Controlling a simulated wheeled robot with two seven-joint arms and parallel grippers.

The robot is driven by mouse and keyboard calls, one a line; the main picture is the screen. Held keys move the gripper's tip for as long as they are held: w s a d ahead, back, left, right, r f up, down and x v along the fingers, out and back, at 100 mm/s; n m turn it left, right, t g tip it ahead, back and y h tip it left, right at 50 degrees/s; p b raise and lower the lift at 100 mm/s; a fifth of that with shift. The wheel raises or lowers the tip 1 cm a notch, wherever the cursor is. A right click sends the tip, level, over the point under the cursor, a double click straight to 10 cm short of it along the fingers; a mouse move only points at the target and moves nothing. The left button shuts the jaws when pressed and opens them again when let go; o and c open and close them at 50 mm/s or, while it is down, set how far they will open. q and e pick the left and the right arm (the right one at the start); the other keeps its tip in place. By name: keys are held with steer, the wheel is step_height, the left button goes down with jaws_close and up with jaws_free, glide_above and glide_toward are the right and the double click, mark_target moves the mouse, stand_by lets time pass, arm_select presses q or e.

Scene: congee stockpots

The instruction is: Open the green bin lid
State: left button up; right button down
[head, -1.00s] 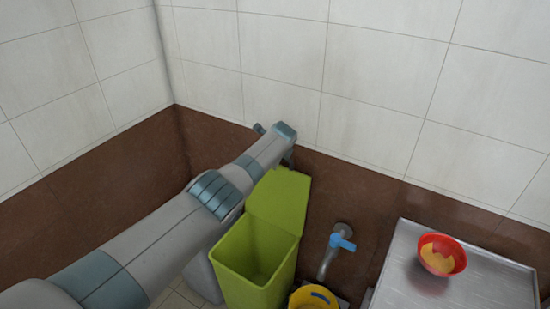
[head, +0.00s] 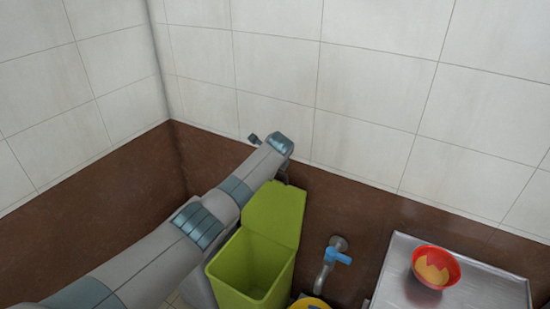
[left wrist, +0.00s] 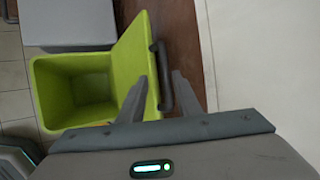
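The green bin (head: 240,272) stands on the floor in the head view, and its hollow inside shows. Its green lid (head: 273,215) is raised, tilted up at the back of the opening. In the left wrist view the lid (left wrist: 135,65) stands up beside the open bin (left wrist: 45,95), with a dark handle (left wrist: 161,75) on its outer face. My left gripper (left wrist: 160,78) is open, its fingers apart on either side of the handle; I cannot tell whether they touch it. In the head view the left gripper is mostly hidden behind its wrist. My right gripper is not in view.
A blue-handled tap (head: 335,255) sticks out of the wall right of the bin, above a yellow bucket (head: 310,303). A steel table (head: 395,275) holds a red bowl (head: 450,274) at the right. The tiled wall (head: 380,80) is close behind the lid.

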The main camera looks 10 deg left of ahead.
arm_select(q)
steer(key=b+v, duration=0.2)
steer(key=v, duration=1.1)
